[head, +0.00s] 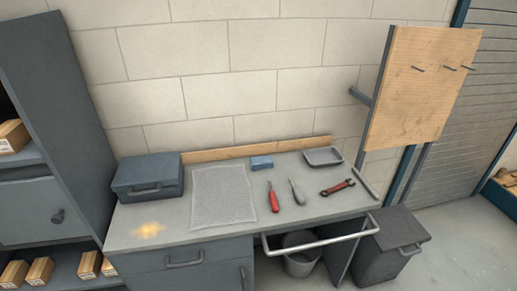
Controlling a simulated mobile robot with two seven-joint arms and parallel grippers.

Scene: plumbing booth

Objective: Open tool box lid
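A dark grey tool box (148,176) stands at the left end of the workbench, against the wall side. Its lid (148,165) is shut, and a handle (146,189) shows on its front face. Neither of my grippers shows in the head view. The inside of the tool box is hidden by the lid.
A shelf cabinet (30,208) stands left. A rail (318,240) juts out front right.

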